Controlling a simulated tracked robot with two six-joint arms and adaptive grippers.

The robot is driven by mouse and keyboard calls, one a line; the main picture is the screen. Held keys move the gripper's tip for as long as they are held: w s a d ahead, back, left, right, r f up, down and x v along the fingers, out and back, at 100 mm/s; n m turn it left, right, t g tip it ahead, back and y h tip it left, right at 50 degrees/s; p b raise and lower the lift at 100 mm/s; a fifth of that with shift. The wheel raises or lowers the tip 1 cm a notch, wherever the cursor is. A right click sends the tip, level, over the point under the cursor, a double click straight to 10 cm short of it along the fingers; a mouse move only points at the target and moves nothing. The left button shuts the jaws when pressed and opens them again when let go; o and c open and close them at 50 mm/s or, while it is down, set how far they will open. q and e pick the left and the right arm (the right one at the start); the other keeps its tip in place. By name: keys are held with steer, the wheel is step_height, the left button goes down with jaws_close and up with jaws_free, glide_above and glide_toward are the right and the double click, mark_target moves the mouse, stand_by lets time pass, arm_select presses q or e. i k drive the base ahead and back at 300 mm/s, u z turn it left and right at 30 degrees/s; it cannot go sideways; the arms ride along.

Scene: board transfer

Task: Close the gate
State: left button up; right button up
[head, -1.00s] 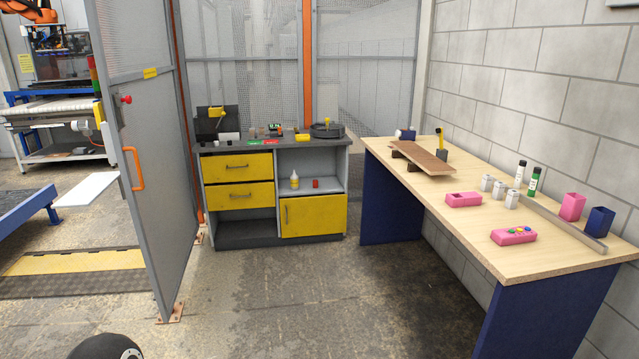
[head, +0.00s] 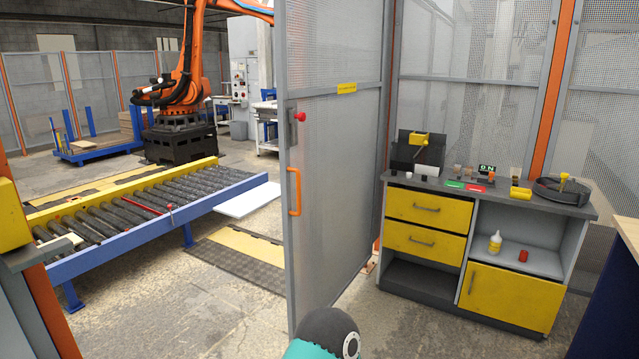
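The gate (head: 340,150) is a grey mesh-and-panel door that stands open in the head view, swung toward me from its hinge side near the cabinet. It has an orange handle (head: 294,192), a red knob (head: 300,117) on a latch plate and a small yellow label. To its left is a wide gap that looks onto a conveyor. A rounded black and teal part of my own arm shows at the bottom, in front of the gate's lower edge. Neither gripper is in view.
A grey cabinet (head: 397,272) with yellow drawers stands right of the gate. A roller conveyor (head: 130,215) with blue and yellow rails lies left, with an orange robot arm (head: 187,75) behind it. A dark blue table side (head: 612,300) shows at the right edge. Floor between is clear.

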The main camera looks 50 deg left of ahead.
mark_target(285, 95)
steer(key=u, duration=0.35)
steer(key=i, duration=1.4)
steer(key=u, duration=0.7)
steer(key=i, duration=0.55)
steer(key=u, duration=0.15)
steer(key=k, duration=0.95)
steer(key=u, duration=0.2)
steer(key=i, duration=0.95)
steer(key=z, duration=0.1)
